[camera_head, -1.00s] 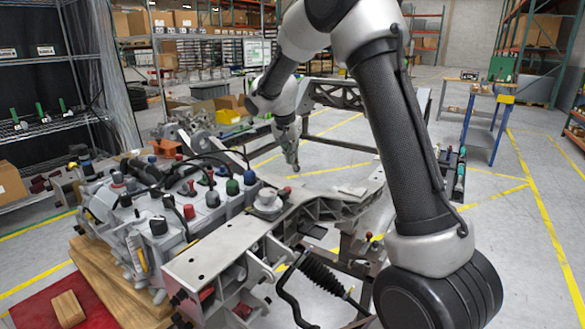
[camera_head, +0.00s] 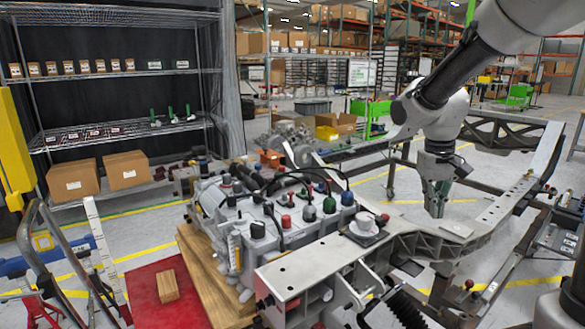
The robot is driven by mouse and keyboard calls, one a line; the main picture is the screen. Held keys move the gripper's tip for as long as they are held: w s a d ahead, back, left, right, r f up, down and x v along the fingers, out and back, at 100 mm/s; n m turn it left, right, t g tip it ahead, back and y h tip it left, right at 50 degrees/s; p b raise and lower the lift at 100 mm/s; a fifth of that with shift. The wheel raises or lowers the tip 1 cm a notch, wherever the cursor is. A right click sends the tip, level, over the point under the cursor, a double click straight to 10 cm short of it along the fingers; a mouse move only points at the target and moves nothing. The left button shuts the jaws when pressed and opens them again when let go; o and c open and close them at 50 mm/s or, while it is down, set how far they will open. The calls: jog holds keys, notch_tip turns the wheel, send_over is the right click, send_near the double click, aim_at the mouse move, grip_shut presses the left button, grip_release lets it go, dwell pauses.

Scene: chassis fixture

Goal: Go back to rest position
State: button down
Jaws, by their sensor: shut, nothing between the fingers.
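My gripper (camera_head: 435,212) hangs pointing down at the end of my arm, right of centre in the head view. Its fingers look closed, with nothing seen between them. It appears over or just behind the grey chassis frame (camera_head: 290,278), near a small flat plate (camera_head: 457,230) on it. I cannot tell how high above the frame the fingertips are. My arm reaches in from the upper right corner.
An engine-like assembly (camera_head: 262,215) with coloured caps stands on wooden boards (camera_head: 208,275) left of the frame. A white cup-shaped part (camera_head: 363,222) sits on the frame. A wire shelf (camera_head: 130,138) with boxes is at left. Floor at right is partly clear.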

jog(key=s+d+r+t, duration=0.1)
jog(key=s+r+t, duration=0.1)
jog(key=s, duration=0.8)
jog(key=s+d+r+t+y, duration=0.1)
jog(key=s+r, duration=0.4)
jog(key=s, duration=0.5)
jog(key=shift+d+t, duration=0.2)
jog(key=shift+t, duration=0.2)
